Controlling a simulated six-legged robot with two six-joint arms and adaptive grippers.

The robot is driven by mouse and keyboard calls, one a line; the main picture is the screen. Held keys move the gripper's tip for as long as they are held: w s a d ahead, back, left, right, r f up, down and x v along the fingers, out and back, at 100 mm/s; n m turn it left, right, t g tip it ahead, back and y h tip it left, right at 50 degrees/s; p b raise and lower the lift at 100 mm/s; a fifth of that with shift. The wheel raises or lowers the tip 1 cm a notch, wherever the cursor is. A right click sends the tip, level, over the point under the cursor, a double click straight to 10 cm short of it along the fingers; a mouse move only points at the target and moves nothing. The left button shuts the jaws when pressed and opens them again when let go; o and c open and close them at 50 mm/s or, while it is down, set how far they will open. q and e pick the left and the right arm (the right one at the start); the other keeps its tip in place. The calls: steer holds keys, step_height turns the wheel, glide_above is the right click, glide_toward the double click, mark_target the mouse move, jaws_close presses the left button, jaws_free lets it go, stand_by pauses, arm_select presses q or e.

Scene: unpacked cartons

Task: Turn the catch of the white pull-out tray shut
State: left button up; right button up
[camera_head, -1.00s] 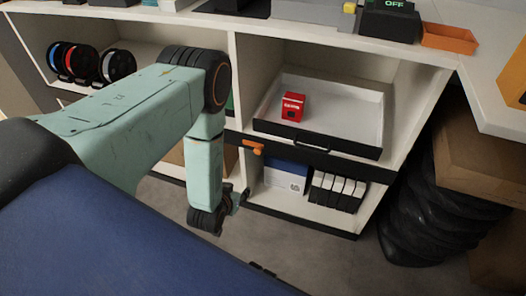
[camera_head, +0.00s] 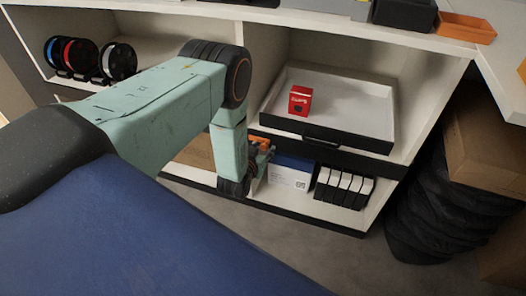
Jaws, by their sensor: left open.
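The white pull-out tray (camera_head: 351,104) with a black front sits in the right shelf bay. A red box (camera_head: 300,101) stands in it. The orange catch (camera_head: 257,141) is on the dark rail just below and left of the tray front. My left gripper (camera_head: 264,157) is open at the catch, its fingers overlapping it in the head view. They hide part of the catch, so I cannot tell its exact angle or whether they touch it. My right gripper is not in view.
Below the tray are a blue-and-white box (camera_head: 290,176) and several black-and-white binders (camera_head: 343,187). Spools (camera_head: 118,61) stand on the left shelf. Cardboard cartons (camera_head: 487,135) and black bags (camera_head: 440,200) crowd the right. The grey floor (camera_head: 300,225) before the shelf is clear.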

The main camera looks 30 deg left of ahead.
arm_select(q)
steer(key=shift+x, duration=0.8)
steer(key=shift+c, duration=0.4)
jaws_close()
